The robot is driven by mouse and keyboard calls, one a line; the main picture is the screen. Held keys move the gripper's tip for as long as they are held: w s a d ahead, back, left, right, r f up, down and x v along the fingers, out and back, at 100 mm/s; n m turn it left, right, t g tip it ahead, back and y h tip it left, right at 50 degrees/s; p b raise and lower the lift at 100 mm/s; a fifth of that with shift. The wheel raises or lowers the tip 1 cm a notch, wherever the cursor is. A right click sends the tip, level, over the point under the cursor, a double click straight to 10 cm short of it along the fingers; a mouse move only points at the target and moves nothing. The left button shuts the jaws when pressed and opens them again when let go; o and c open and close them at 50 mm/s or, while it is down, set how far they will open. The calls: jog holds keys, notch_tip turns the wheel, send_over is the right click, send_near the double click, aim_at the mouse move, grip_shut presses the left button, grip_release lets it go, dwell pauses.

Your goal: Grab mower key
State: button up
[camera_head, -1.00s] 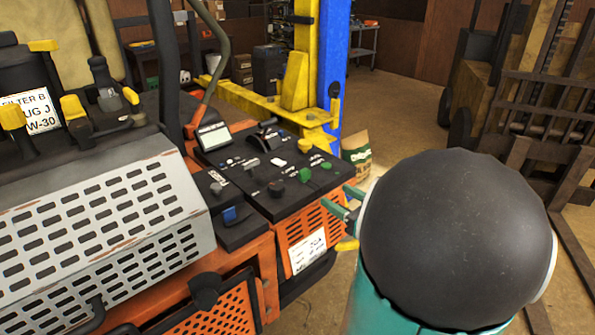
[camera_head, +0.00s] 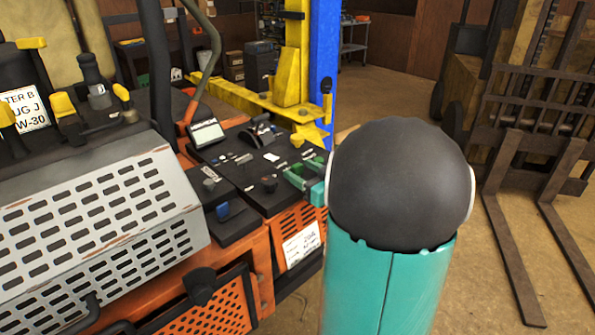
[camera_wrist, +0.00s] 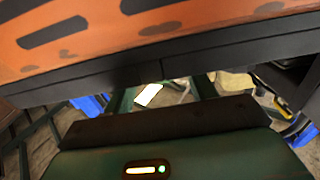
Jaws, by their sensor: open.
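The orange mower's black control panel (camera_head: 236,172) is left of centre in the head view, with several knobs and levers on it. I cannot tell for sure which small part is the key. A dark round knob (camera_head: 268,184) stands on the panel just left of my fingertips. My gripper (camera_head: 301,173) is open, its green fingers over the panel's right edge. The green knobs there are hard to tell apart from the fingers. The wrist view shows my gripper (camera_wrist: 162,92) below the mower's slotted orange side (camera_wrist: 120,35); no key is clear there.
A slotted metal cover (camera_head: 100,215) fills the left. A yellow and blue lift post (camera_head: 322,60) stands behind the panel. A forklift (camera_head: 525,140) with forks on the floor is at right. Open floor (camera_head: 400,95) lies between them.

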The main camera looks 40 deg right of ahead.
jog(key=shift+w, duration=1.15)
jog(key=c, duration=1)
jog(key=shift+c, duration=0.2)
